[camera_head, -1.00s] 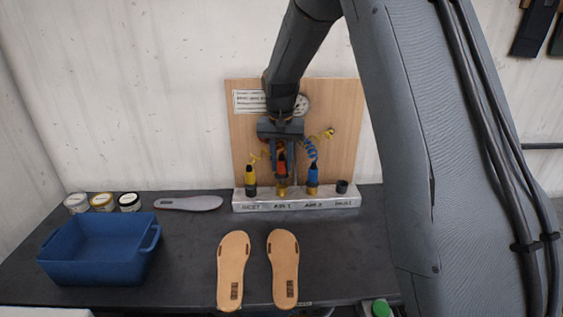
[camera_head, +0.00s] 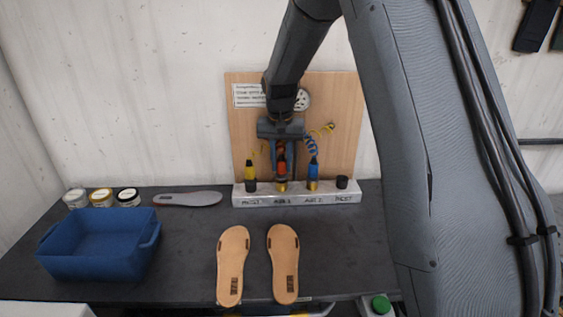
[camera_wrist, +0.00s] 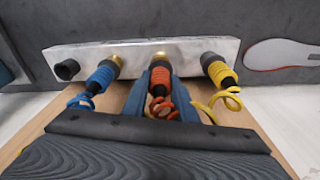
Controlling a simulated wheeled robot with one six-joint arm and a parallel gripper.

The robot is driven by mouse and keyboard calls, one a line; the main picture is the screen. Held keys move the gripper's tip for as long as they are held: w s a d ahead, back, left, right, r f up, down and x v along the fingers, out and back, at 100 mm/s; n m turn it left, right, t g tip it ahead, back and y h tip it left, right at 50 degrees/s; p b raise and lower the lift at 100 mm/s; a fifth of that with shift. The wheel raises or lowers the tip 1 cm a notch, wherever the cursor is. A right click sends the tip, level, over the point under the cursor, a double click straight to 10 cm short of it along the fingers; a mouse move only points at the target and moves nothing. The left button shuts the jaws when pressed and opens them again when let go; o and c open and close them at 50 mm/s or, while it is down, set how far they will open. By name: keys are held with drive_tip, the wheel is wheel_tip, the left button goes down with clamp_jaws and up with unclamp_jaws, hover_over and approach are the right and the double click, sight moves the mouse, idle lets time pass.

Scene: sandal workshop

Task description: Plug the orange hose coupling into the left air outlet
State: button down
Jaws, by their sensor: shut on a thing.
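The orange hose coupling (camera_head: 281,168) is held upright between the fingers of my gripper (camera_head: 283,160). It stands in line over the left brass air outlet (camera_head: 282,186), marked AIR 1, on the pale block (camera_head: 297,198). In the wrist view my gripper (camera_wrist: 158,88) has a blue finger on each side of the orange coupling (camera_wrist: 160,77). The coupling's front end meets the brass (camera_wrist: 161,57); I cannot tell whether it is fully seated. The blue coupling (camera_head: 313,171) stands on the right outlet. The yellow coupling (camera_head: 249,173) stands on the left rest.
The black right rest (camera_head: 342,182) is empty. A wooden board (camera_head: 345,110) with a gauge is behind the block. Two tan soles (camera_head: 233,262), a blue bin (camera_head: 95,262), several small jars (camera_head: 101,198) and a grey insole (camera_head: 188,199) lie on the dark bench. Coiled hoses hang close by.

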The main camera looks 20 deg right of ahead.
drive_tip(key=shift+f+b, duration=0.3)
drive_tip(key=shift+f, duration=0.4)
drive_tip(key=c, duration=1.4)
unclamp_jaws()
drive_tip(key=shift+o, duration=0.2)
drive_tip(key=shift+r+p, duration=3.15)
drive_tip(key=shift+r, duration=1.85)
drive_tip(key=s+f+n+b, duration=0.2)
drive_tip(key=s+f, duration=0.3)
drive_tip(key=s, duration=0.9)
drive_tip(key=s+f+n+b, duration=0.2)
drive_tip(key=s+f+b, duration=0.3)
drive_tip(key=s, duration=1)
drive_tip(key=shift+f+y+b, duration=0.3)
drive_tip(key=shift+f, duration=0.5)
